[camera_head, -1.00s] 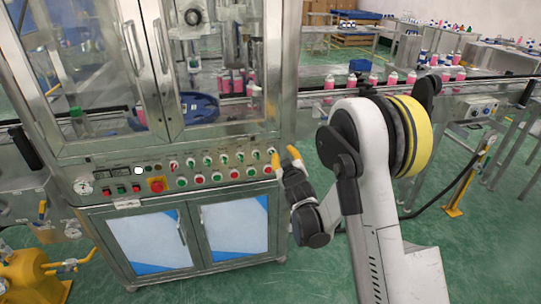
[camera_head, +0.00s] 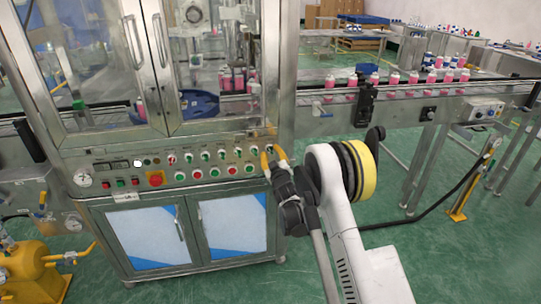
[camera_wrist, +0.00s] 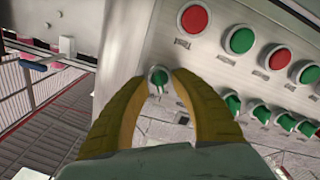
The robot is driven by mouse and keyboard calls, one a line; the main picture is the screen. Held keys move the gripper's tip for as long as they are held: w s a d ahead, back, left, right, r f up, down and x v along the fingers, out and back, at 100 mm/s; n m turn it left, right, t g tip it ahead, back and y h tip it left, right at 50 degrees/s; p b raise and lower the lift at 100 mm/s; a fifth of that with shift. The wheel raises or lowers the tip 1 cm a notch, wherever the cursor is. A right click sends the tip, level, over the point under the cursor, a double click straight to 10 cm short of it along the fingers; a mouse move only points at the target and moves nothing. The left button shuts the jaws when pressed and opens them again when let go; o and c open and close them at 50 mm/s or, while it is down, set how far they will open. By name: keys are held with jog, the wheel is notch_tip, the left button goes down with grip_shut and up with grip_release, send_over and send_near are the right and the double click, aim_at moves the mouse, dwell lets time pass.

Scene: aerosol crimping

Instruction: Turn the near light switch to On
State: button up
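A small green switch (camera_wrist: 158,76) sits at the end of the panel's switch row, in the middle of the wrist view. In the head view it is the rightmost switch (camera_head: 269,149) on the machine's control panel, partly hidden by my fingers. My gripper (camera_wrist: 160,78) has its two yellow fingers apart, one on each side of this switch. Narrow gaps seem to remain between fingers and knob; I cannot tell contact for certain. In the head view my gripper (camera_head: 271,153) is at the panel's right end. The switch's label and exact setting are not readable.
A conveyor (camera_head: 420,92) with pink bottles runs to the right. Green floor (camera_head: 300,275) is open in front.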

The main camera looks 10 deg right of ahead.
jog(key=shift+w, duration=0.45)
grip_shut()
jog(key=m, duration=0.6)
jog(key=shift+r+m, duration=0.1)
jog(key=shift+m, duration=0.2)
jog(key=m, duration=0.5)
jog(key=shift+m, duration=0.3)
